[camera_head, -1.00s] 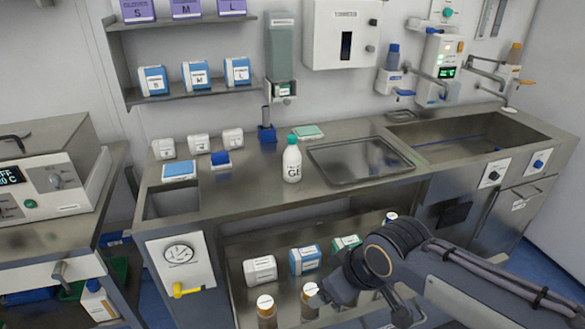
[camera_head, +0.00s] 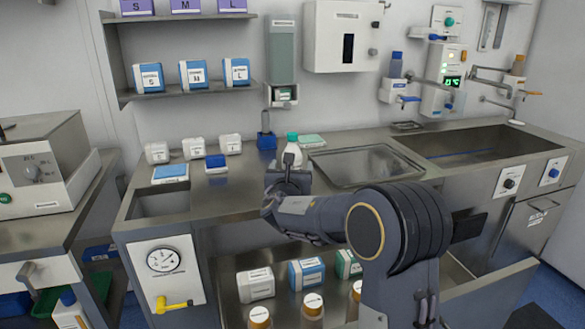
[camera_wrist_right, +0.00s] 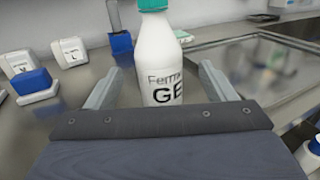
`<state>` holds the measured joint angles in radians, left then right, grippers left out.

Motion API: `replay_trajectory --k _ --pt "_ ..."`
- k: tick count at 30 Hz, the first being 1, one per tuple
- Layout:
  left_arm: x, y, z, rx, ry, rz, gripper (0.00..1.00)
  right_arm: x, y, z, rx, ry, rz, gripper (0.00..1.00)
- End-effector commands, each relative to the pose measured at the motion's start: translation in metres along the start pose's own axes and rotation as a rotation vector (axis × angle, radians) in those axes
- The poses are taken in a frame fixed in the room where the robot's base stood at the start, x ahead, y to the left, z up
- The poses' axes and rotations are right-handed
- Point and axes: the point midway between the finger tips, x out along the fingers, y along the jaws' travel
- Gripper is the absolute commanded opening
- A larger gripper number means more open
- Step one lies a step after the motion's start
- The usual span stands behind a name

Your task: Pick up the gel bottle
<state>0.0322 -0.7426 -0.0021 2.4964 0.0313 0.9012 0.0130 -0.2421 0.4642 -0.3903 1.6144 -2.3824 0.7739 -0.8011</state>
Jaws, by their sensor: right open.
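The gel bottle is white with a green cap and dark lettering. In the head view the gel bottle (camera_head: 292,151) stands upright on the steel counter, its lower part hidden behind my right arm. In the right wrist view the gel bottle (camera_wrist_right: 158,62) stands just ahead, between the lines of the two fingers. My right gripper (camera_wrist_right: 160,80) is open, one finger on each side of the bottle, with no visible contact. In the head view the right gripper (camera_head: 288,180) is in front of the bottle, its fingers hard to see. My left gripper is not in view.
A flat steel tray (camera_head: 340,178) lies right of the bottle. Small white boxes (camera_head: 193,147) and a blue-topped box (camera_head: 216,163) stand to the left. A blue holder (camera_head: 266,141) is behind the bottle. Brown bottles (camera_head: 312,306) stand on the lower shelf.

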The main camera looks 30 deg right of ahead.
Motion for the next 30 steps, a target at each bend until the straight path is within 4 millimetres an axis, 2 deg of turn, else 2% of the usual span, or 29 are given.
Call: replay_trajectory --k 13,17,23,30 --pt "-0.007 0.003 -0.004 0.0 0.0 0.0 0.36 0.06 0.001 0.003 0.003 0.002 -0.004 0.77" --pt "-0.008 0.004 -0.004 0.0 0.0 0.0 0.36 0.068 0.002 0.003 0.005 0.002 -0.003 0.77" --pt "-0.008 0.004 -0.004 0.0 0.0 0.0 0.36 0.068 0.002 0.002 0.006 0.003 -0.002 0.77" --pt "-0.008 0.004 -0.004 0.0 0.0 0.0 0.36 0.068 0.002 0.003 0.006 0.002 -0.003 0.48"
